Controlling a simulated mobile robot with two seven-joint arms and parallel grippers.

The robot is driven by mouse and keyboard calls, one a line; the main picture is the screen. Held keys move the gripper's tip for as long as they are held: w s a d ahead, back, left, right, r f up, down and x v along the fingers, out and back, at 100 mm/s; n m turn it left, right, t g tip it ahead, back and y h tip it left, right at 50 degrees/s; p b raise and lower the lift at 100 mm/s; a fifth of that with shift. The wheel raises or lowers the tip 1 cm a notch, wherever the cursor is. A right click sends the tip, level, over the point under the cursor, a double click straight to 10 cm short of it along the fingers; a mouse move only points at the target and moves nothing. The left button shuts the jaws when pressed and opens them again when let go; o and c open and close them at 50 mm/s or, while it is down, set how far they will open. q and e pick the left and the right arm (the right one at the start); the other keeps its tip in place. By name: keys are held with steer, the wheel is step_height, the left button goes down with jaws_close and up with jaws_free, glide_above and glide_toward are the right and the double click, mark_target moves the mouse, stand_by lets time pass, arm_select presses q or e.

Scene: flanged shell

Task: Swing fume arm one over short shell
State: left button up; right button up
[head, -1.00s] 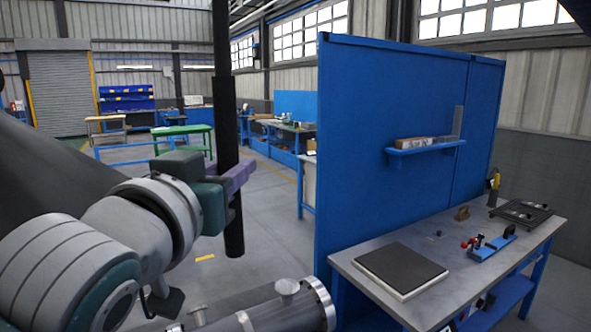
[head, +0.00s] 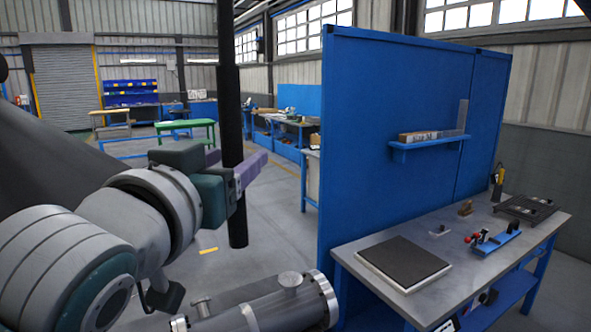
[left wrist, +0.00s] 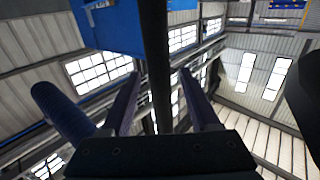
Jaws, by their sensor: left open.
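A black vertical tube (head: 230,90), apparently fume arm one, hangs left of centre in the head view, its lower end above the floor. My left gripper (head: 246,164) has purple fingers at the tube's lower part, one passing in front of it. In the left wrist view the tube (left wrist: 154,45) runs between the two fingers of my open left gripper (left wrist: 157,82), with gaps on both sides. A grey metal flanged cylinder (head: 262,312), which may be the short shell, lies at the bottom, cut off by the frame. My right gripper is not in view.
A tall blue partition (head: 395,130) stands right of the tube. In front of it is a workbench (head: 450,262) with a dark plate (head: 404,257) and a blue fixture (head: 495,245). Open grey floor lies behind the tube. A dark sloping surface (head: 60,155) fills the left side.

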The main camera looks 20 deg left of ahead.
arm_select(q)
steer(key=s+b, duration=0.3)
steer(key=s, duration=0.6)
steer(key=shift+d, duration=0.45)
steer(key=shift+s, duration=0.1)
